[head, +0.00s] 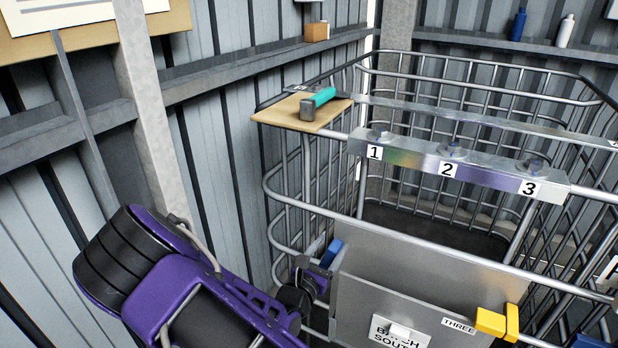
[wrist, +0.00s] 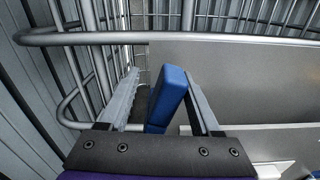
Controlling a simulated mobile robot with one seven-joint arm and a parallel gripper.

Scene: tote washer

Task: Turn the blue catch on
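The blue catch (head: 331,253) is a small blue block at the left edge of the grey front panel of the wire cage. In the wrist view the blue catch (wrist: 168,95) stands tilted slightly between my two fingers, close to the right finger with a clear gap to the left one. My gripper (wrist: 158,80) is open around it; I cannot tell if the right finger touches it. In the head view my gripper (head: 315,272) is beside the catch, its fingers partly hidden.
A yellow catch (head: 497,322) sits at the panel's right, near a "THREE" label. A numbered bar (head: 408,158) crosses the cage top. A teal-handled tool (head: 318,101) lies on a wooden board (head: 272,113). Cage rails (wrist: 90,38) run close past my fingers.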

